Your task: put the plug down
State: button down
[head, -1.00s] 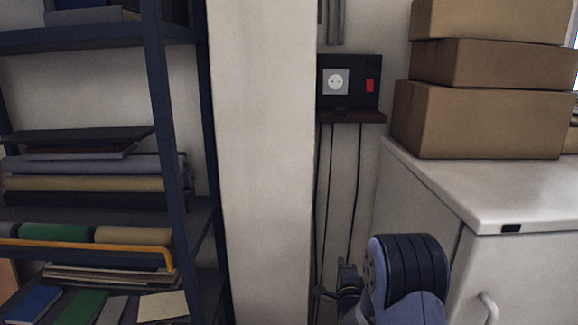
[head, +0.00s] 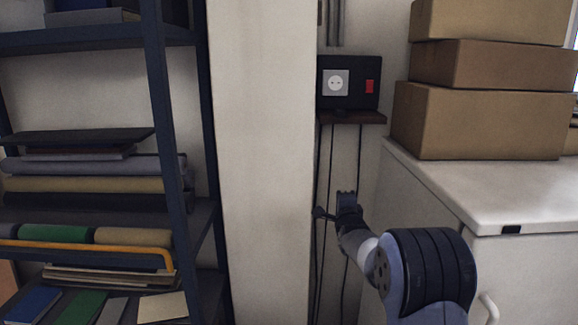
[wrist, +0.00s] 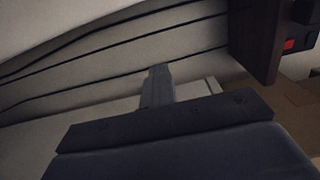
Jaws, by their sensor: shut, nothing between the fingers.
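A small dark shape (head: 339,112) lies on the brown ledge (head: 372,118) under the socket panel; it may be the plug, but it is too dark to be sure. No plug is in my gripper (head: 321,212). My gripper is shut and empty, below the ledge, in front of the hanging cables. In the wrist view its shut fingers (wrist: 158,85) stand apart from the ledge (wrist: 258,40), which shows at the upper right.
The black panel (head: 355,68) carries a white socket (head: 335,83) and a red switch (head: 369,86). A pale pillar (head: 265,160) and a shelf rack (head: 160,100) stand left. A white cabinet (head: 500,185) with stacked boxes (head: 480,115) stands right.

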notch_tip(320, 180, up, 24)
jog(key=shift+s+f, duration=0.15)
jog(key=shift+s, duration=0.3)
jog(key=shift+s, duration=0.1)
